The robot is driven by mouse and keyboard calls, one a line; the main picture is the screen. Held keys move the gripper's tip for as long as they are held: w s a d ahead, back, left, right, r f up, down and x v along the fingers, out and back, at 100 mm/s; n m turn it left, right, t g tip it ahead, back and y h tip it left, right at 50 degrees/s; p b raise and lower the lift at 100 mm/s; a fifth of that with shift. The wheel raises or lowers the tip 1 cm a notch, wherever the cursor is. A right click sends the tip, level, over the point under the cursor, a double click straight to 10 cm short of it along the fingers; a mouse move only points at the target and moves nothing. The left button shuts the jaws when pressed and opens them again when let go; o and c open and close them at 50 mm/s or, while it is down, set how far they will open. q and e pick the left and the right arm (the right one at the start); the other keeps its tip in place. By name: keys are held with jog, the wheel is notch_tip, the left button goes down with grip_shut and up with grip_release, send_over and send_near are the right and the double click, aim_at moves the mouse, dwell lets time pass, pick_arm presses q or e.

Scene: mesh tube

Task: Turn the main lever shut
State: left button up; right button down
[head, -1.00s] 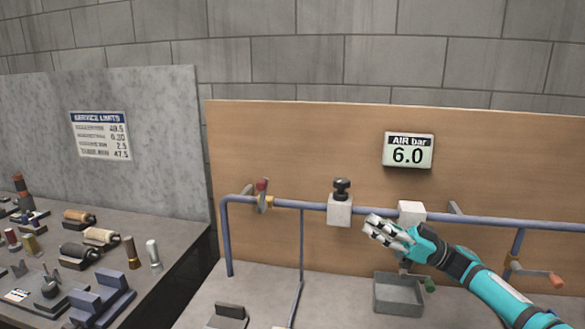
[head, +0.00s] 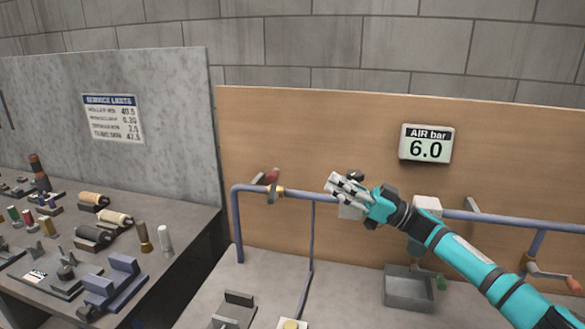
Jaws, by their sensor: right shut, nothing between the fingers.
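My right gripper (head: 334,187) is shut and empty. In the picture it is to the right of the lever, clear of it, in front of the pipe. It partly hides a white block (head: 350,211) with a black knob. My left gripper is not in view.
An air display (head: 427,145) on the wooden board (head: 310,130) reads 6.0. A white block (head: 427,206), a grey bin (head: 408,291), a green handle (head: 441,283) and an orange-handled lever (head: 573,285) are at right. A cluttered bench (head: 185,232) stands left.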

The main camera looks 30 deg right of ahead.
jog(key=w+a+r+p, duration=0.1)
jog(key=w+a+p, duration=0.3)
jog(key=w+a, duration=0.3)
jog(key=shift+w, duration=0.55)
jog(key=shift+r, duration=0.15)
jog(key=p+x, duration=0.1)
jog(key=x, duration=0.1)
jog(key=shift+w+a+r, duration=0.15)
jog(key=shift+r, duration=0.1)
